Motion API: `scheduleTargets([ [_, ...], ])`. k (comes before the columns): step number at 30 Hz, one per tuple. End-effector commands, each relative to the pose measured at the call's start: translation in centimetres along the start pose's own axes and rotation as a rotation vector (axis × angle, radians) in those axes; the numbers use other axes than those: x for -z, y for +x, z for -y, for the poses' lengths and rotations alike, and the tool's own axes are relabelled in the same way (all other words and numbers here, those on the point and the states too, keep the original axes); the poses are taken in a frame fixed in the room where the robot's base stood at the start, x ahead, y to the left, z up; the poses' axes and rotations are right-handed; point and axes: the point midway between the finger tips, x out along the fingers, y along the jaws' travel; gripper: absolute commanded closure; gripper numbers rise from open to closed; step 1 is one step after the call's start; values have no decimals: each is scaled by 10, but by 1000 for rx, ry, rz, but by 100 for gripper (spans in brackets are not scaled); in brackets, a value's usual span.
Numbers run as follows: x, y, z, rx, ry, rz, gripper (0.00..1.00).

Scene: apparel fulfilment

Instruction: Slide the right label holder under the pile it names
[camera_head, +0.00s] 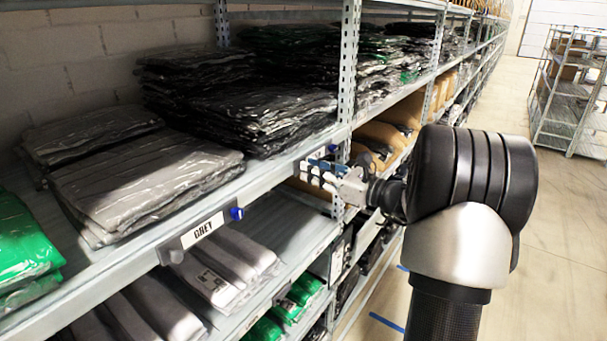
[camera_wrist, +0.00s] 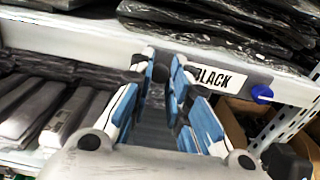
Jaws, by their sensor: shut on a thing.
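The BLACK label holder (camera_wrist: 222,78) is on the upper shelf's front edge, with a blue knob (camera_wrist: 262,93) at its right end. My gripper (camera_head: 328,172) is at this holder, near the shelf upright; its blue-padded fingers are shut on the holder's left part, where the exact contact is partly hidden. The GREY label holder (camera_head: 203,229) sits on the same edge, below the right front of the grey pile (camera_head: 145,183). The black pile (camera_head: 262,112) lies above and left of the BLACK holder. A green pile (camera_head: 25,240) is at the far left.
A perforated metal upright (camera_head: 347,65) stands just right of my gripper. Lower shelves hold more wrapped garments (camera_head: 225,265) and brown cartons or bags (camera_head: 378,140). The aisle floor (camera_head: 545,230) is clear, with a wire rack (camera_head: 570,90) far back.

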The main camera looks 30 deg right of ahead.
Motion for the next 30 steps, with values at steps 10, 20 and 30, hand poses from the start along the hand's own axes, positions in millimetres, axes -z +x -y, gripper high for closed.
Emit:
scheduleTargets([
  [10,1,0,8,0,1,0,100],
  [20,0,0,8,0,1,0,75],
  [30,0,0,8,0,1,0,63],
])
